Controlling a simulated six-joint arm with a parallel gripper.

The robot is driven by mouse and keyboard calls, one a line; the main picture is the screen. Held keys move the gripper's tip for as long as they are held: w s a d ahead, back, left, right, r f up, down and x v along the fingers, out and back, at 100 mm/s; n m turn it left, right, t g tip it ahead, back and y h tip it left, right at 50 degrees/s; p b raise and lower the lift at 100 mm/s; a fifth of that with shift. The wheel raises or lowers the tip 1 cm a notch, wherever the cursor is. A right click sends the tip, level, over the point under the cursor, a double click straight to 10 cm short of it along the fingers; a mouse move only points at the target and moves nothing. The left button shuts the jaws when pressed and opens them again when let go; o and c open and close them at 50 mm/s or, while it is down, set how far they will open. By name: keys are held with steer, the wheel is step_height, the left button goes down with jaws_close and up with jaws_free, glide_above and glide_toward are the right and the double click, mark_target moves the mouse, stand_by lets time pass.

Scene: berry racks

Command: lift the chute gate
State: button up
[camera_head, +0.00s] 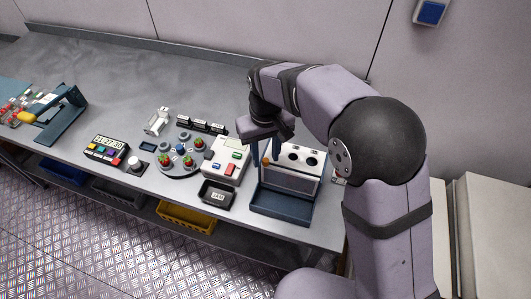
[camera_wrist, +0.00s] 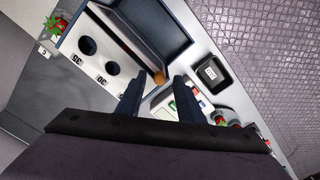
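The chute (camera_head: 305,157) is a white box with round dark holes in its top, standing near the table's front edge; it also shows in the wrist view (camera_wrist: 97,52). Its gate (camera_head: 290,181) is a pale panel at the front, above a dark blue tray (camera_head: 283,207). A small orange-brown knob (camera_wrist: 159,78) sits at the gate's end in the wrist view. My gripper (camera_wrist: 158,92) is open, with its two dark fingers apart. The knob appears between and just beyond the fingertips; I cannot tell whether they touch it. In the head view my gripper (camera_head: 266,155) is at the chute's left end.
Left of the chute stand a white device with colored buttons (camera_head: 226,160), a small black tray (camera_head: 217,195) and a round plate with strawberries (camera_head: 180,158). A timer box (camera_head: 106,150) and a blue stand (camera_head: 64,115) are farther left. The back of the table is clear.

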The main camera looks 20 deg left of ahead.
steer(key=shift+f, duration=0.4)
jaws_close()
step_height(320, 180, up, 5)
steer(key=p, duration=0.4)
steer(key=shift+r, duration=0.2)
steer(key=shift+w+a, duration=0.1)
steer(key=shift+w, duration=0.05)
steer(key=shift+r, duration=0.1)
jaws_free()
